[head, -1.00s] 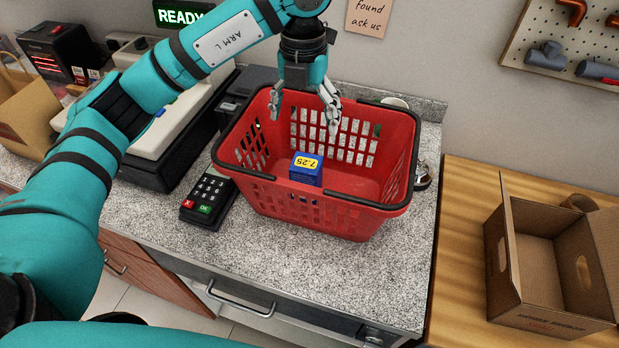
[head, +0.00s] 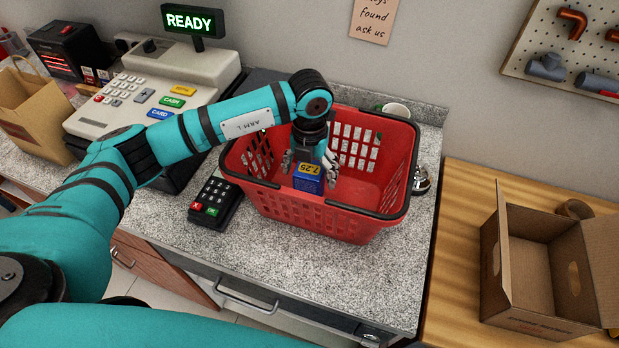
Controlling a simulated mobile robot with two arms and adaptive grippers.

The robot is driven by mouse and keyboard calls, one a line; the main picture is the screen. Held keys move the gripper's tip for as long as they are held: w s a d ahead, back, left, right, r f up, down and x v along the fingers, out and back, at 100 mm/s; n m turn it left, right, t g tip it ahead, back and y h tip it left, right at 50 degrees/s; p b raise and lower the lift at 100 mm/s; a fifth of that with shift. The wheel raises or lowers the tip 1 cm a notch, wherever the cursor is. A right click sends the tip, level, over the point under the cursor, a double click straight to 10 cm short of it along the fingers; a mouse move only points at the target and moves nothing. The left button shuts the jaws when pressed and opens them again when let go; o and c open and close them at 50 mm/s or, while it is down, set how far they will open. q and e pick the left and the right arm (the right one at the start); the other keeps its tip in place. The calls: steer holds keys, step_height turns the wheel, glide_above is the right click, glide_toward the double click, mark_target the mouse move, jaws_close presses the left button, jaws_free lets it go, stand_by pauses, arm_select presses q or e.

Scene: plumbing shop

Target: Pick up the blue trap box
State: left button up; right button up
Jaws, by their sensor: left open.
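The blue trap box (head: 308,182) has a yellow label reading 7.25 on top. It sits inside the red shopping basket (head: 345,224) on the speckled counter. My left gripper (head: 309,168) points down into the basket, open, with one finger on each side of the box at its far end. I cannot tell whether the fingers touch the box. My left wrist hides the basket's far left part. My right gripper is not in view.
A card terminal (head: 214,203) stands left of the basket, and a cash register (head: 150,105) behind it. The basket's black handles (head: 361,210) lie along its rim. An open cardboard box (head: 545,262) stands on the wooden table at right. A white mug (head: 397,110) is behind the basket.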

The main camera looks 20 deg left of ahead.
arm_select(q)
steer(key=shift+f+p, duration=0.65)
steer(key=shift+f, duration=1.25)
steer(key=c, duration=1.3)
steer(key=shift+r, duration=0.1)
steer(key=shift+c, duration=0.4)
steer(key=shift+r, duration=0.1)
